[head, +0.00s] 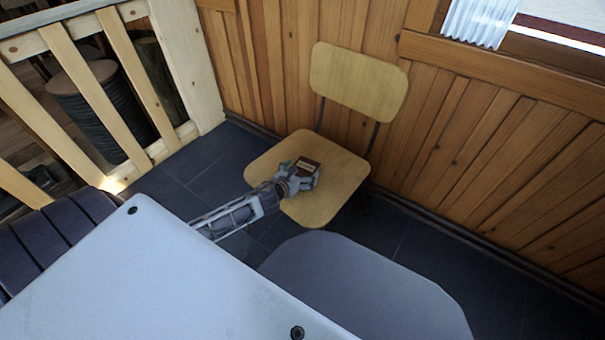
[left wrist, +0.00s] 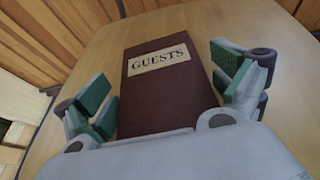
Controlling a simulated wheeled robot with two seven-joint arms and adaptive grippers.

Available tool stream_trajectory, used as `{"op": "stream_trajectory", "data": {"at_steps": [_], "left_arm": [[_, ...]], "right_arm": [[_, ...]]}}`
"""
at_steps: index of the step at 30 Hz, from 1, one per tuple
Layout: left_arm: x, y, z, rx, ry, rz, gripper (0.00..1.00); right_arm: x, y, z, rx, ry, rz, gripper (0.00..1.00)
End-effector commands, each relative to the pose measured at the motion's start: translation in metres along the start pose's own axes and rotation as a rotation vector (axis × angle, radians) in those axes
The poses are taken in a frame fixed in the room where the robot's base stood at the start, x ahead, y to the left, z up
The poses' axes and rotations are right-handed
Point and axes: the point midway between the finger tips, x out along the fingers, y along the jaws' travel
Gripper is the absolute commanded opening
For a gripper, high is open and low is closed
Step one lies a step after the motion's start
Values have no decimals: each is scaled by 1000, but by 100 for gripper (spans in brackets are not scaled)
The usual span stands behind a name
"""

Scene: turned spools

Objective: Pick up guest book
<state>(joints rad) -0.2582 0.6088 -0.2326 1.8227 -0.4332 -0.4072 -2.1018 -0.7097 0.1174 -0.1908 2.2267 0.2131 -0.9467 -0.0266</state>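The guest book (head: 308,167) is a small dark red-brown book lying on the seat of a wooden chair (head: 330,195). In the left wrist view the guest book (left wrist: 166,92) shows a cream label reading GUESTS. My left gripper (head: 300,178) is at the book, over the chair seat. In the left wrist view its green-padded fingers (left wrist: 165,85) are spread open, one on each side of the book, with a gap on the right; contact on the left cannot be told. The book's near end is hidden behind the gripper body. My right gripper is not in view.
A wood-panelled wall (head: 470,150) stands right behind the chair. A pale wooden railing (head: 100,85) is at the left. A white table top (head: 150,280) and a grey rounded seat (head: 365,290) fill the foreground. Dark tiled floor (head: 205,180) shows between them.

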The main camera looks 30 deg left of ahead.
Motion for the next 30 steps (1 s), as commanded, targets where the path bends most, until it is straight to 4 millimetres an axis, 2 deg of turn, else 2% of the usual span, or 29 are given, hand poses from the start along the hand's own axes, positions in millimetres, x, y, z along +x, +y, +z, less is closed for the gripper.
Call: {"op": "stream_trajectory", "data": {"at_steps": [1,8,28,30], "left_arm": [[0,0,0,0,0,0,82],[0,0,0,0,1,0,53],[-2,0,5,0,1,0,50],[-4,0,9,1,0,0,39]], "right_arm": [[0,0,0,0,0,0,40],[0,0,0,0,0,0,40],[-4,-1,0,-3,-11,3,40],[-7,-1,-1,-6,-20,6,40]]}}
